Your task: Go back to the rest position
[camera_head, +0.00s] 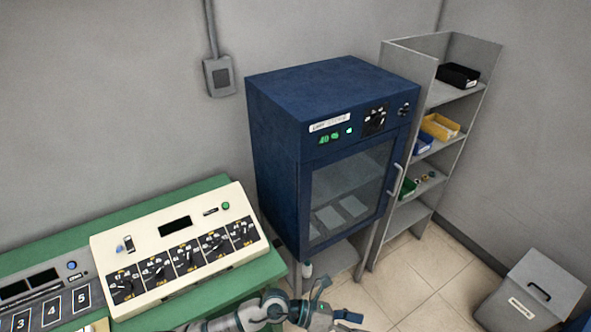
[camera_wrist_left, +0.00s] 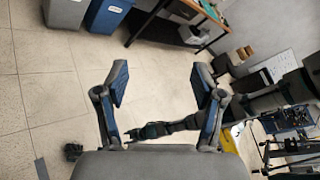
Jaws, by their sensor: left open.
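My left gripper (camera_head: 337,303) shows at the bottom middle of the head view, in front of the blue cabinet and just right of the green bench. In the left wrist view, the left gripper (camera_wrist_left: 160,84) has its two blue-grey fingers spread wide. Nothing is between them, and bare tiled floor shows beyond. A dark jointed part runs across behind the fingers; I cannot tell which part of me it is. My right gripper cannot be made out in either view.
A blue cabinet (camera_head: 275,150) with a glass door stands at the wall. A cream control panel (camera_head: 160,225) with several knobs sits on a green bench (camera_head: 245,290) at left. Grey shelves (camera_head: 480,105) hold small bins. A grey lidded bin (camera_head: 530,290) stands at right. Tiled floor (camera_head: 415,275) is clear between.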

